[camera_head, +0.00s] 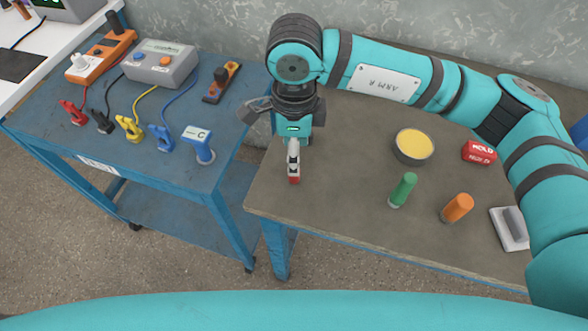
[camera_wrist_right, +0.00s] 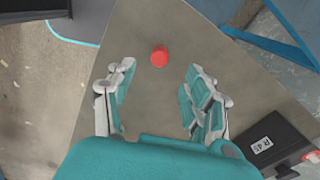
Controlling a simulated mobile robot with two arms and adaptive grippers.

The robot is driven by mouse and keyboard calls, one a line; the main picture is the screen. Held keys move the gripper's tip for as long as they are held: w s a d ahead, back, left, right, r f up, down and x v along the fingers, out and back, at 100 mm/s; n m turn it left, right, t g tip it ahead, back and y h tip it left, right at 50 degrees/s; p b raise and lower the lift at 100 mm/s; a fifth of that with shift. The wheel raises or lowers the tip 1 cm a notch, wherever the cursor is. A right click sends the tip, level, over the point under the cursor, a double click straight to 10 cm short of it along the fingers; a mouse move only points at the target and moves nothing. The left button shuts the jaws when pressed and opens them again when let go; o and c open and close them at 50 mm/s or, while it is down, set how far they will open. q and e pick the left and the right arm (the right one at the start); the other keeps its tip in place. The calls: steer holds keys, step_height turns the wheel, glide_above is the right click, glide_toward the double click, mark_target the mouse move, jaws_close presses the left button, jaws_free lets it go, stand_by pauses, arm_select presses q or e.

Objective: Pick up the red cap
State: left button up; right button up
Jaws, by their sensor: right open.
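The red cap (camera_wrist_right: 159,56) shows from above in the right wrist view as a small red round thing on the brown tabletop. It lies beyond the fingertips, in line with the gap between them. My right gripper (camera_wrist_right: 160,84) is open, with one finger on each side and nothing between them. In the head view, my right gripper (camera_head: 293,163) points down over the table's left part. Some red (camera_head: 294,181) shows at its fingertips, and most of the cap is hidden there. My left gripper is not in view.
On the brown table (camera_head: 340,200) are a bowl with yellow contents (camera_head: 414,146), a red HOLD block (camera_head: 479,152), a green cylinder (camera_head: 403,189) and an orange one (camera_head: 457,208). A blue trolley (camera_head: 190,110) with coloured clamps and a grey box (camera_head: 160,64) stands left.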

steer(key=shift+f+p, duration=0.55)
steer(key=shift+f, duration=3)
steer(key=shift+c, duration=0.4)
steer(key=c, duration=0.7)
